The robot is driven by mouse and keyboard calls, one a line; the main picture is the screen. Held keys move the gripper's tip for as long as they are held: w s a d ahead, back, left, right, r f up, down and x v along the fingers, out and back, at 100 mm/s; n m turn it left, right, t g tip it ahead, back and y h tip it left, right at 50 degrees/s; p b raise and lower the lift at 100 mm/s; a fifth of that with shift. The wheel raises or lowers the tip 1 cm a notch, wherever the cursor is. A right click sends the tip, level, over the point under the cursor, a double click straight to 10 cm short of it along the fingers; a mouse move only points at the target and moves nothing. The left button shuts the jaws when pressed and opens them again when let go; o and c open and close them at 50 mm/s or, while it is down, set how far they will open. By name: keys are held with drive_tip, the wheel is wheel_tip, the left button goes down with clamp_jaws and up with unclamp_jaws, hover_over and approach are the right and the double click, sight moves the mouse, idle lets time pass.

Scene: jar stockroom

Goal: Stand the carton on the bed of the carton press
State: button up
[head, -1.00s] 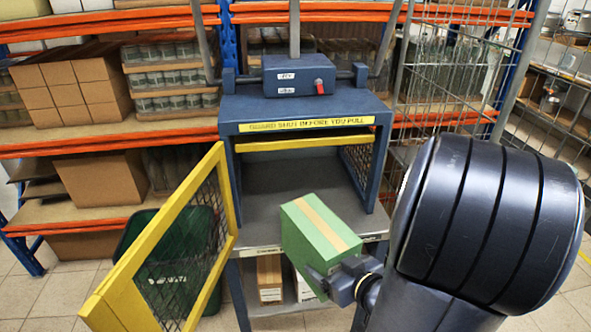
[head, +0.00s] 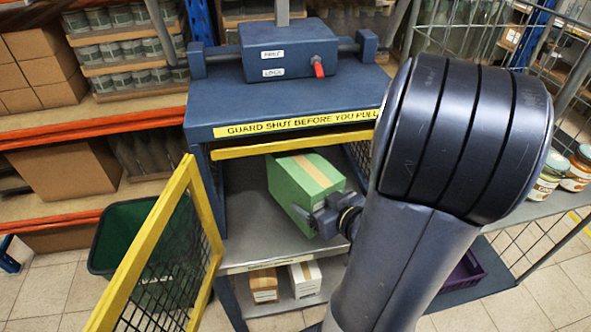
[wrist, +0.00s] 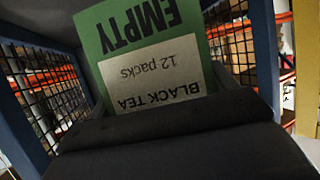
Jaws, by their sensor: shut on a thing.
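The carton (head: 300,188) is a green box with a tan tape strip along its top. My gripper (head: 322,212) is shut on its near right side. In the head view the carton is inside the front opening of the blue carton press (head: 290,98), over the grey bed (head: 245,225). I cannot tell whether its bottom touches the bed. In the wrist view the carton's label (wrist: 150,65) reads upside down "EMPTY", "BLACK TEA", "12 packs", and my gripper hides its lower part. The yellow mesh guard (head: 150,250) is swung open at the left.
Mesh side walls (wrist: 45,90) flank the press opening. A yellow bar (head: 290,145) crosses its top front. Two small cartons (head: 264,284) sit on the shelf below. A green bin (head: 130,240) stands behind the guard. A wire cage with jars (head: 555,175) is at the right.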

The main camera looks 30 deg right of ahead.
drive_tip(key=w+d+p, duration=0.1)
drive_tip(key=w+d, duration=0.1)
drive_tip(key=w, duration=0.6)
drive_tip(key=w+d, duration=0.3)
drive_tip(key=w, duration=0.5)
drive_tip(key=f, duration=0.4)
drive_tip(key=f+b, duration=0.1)
drive_tip(key=f, duration=0.1)
drive_tip(key=shift+w+a+f, duration=0.15)
drive_tip(key=shift+w+f, duration=0.15)
drive_tip(key=shift+f, duration=0.05)
drive_tip(key=shift+w+f, duration=0.15)
drive_tip(key=shift+w, duration=0.05)
drive_tip(key=shift+f, duration=0.25)
drive_tip(key=o, duration=1.2)
